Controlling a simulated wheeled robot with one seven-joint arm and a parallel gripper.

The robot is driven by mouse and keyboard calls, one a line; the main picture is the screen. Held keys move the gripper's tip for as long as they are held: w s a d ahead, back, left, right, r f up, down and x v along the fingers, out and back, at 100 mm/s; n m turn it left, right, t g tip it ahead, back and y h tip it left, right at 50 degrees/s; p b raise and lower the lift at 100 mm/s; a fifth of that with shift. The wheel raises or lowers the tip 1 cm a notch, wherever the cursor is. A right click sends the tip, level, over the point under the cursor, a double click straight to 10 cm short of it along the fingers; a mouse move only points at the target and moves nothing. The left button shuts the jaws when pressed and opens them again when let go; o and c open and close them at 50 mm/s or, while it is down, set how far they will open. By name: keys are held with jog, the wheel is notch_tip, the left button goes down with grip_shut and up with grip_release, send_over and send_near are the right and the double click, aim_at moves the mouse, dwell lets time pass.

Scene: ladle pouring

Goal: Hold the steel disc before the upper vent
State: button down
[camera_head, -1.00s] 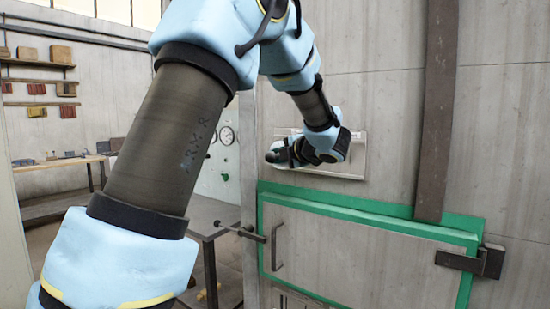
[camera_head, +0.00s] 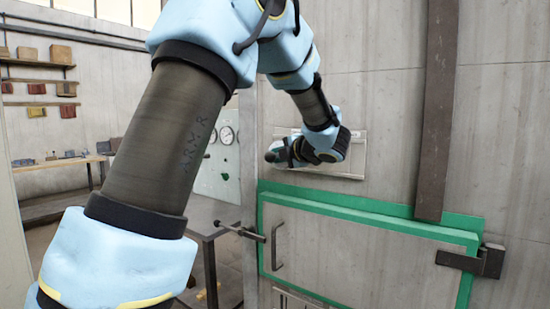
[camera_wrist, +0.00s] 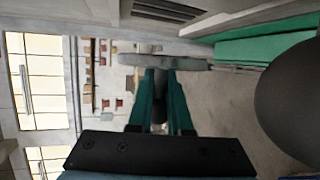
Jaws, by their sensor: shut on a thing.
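My gripper (camera_wrist: 160,98) shows its two teal fingers in the wrist view, shut on the steel disc (camera_wrist: 135,60). The disc is grey and seen nearly edge-on, across the fingertips. The upper vent (camera_wrist: 168,10) is a slatted grille at the top edge of the wrist view. The disc lies alongside the vent, with a visible gap between them. In the head view my gripper (camera_head: 280,153) is beside the pale plate (camera_head: 347,170) on the wall, above the green-framed door. My wrist covers much of that plate, and the slats are hidden there.
The green-framed door (camera_head: 345,245) has a handle (camera_head: 277,247) and a dark latch block (camera_head: 470,262). A dark vertical post (camera_head: 435,110) stands on the wall at right. A large dark rounded shape fills the wrist view's right edge.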

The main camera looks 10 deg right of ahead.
jog(key=s+a+b, duration=0.4)
jog(key=s+a, duration=0.4)
jog(key=shift+a, duration=0.3)
dwell(0.3)
dwell(0.4)
